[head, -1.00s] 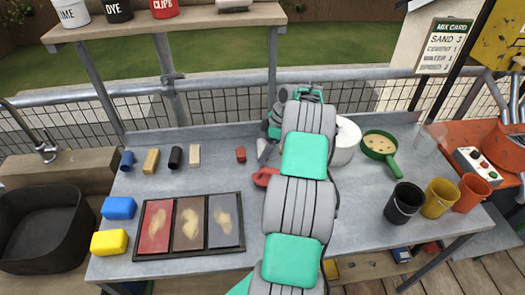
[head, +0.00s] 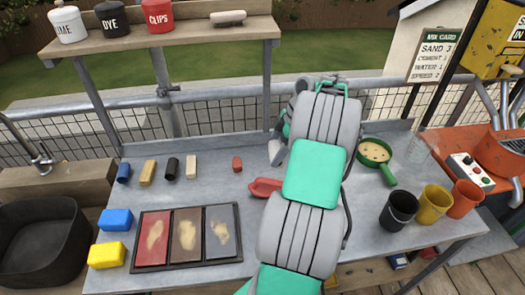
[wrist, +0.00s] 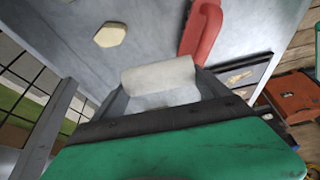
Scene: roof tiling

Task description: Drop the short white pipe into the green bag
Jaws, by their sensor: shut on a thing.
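The short white pipe (wrist: 158,76) lies crosswise between the fingertips of my gripper (wrist: 162,92) in the wrist view. My gripper is shut on it, and the pipe is held over the grey bench. In the head view my arm hides the pipe and most of my gripper. I cannot make out a green bag in either view; only a sliver of something green shows at the right edge of the wrist view.
A red-handled tool (head: 265,187) lies on the bench (head: 330,262) beside my arm. A tray of three coloured panels (head: 187,265), small blocks and a blue sponge (head: 115,219) are at left. A green pan (head: 388,172) and black bucket (head: 398,209) are at right.

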